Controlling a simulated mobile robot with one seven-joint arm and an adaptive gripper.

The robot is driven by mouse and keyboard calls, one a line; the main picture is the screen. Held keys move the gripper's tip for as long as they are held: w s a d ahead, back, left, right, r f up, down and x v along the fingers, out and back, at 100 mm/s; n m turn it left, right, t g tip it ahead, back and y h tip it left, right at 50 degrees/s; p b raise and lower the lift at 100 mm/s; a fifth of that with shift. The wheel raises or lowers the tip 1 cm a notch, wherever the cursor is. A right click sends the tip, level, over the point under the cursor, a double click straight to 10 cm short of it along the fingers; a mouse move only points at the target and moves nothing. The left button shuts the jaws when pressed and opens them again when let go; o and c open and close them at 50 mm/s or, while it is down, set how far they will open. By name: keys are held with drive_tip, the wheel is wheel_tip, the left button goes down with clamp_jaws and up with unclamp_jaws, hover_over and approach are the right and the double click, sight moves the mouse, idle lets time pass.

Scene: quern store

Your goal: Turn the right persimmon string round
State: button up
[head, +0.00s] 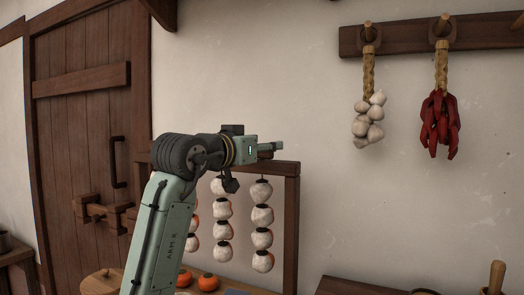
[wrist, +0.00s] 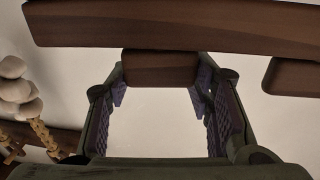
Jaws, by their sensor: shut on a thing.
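The right persimmon string (head: 262,226) hangs from the wooden rack (head: 291,225) in the head view. Its fruits face me mostly white, with a little orange at the edges. A middle string (head: 223,222) hangs to its left, and a further string (head: 192,229) is partly hidden by my arm. My gripper (head: 271,148) is at the rack's top bar, above the right string. In the wrist view, which is upside down, its fingers are shut on a brown wooden block (wrist: 160,68) at the bar (wrist: 160,28). The right string itself is out of the wrist view.
Another wooden block (wrist: 294,76) sits along the bar in the wrist view. Garlic (head: 368,122) and red chillies (head: 440,124) hang from a wall rail at right. Orange persimmons (head: 207,282) lie below the rack. A wooden door (head: 80,150) stands at left.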

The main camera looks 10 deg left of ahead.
drive_tip(key=shift+n+t+y+b, duration=0.3)
drive_tip(key=shift+n+y, duration=0.5)
drive_tip(key=shift+y, duration=0.4)
drive_tip(key=o, duration=1.2)
drive_tip(key=s, duration=0.4)
drive_tip(key=s+a, duration=0.1)
drive_tip(key=s, duration=0.3)
drive_tip(key=s+a, duration=0.1)
drive_tip(key=s, duration=0.3)
drive_tip(key=shift+a, duration=0.1)
drive_tip(key=shift+w, duration=0.1)
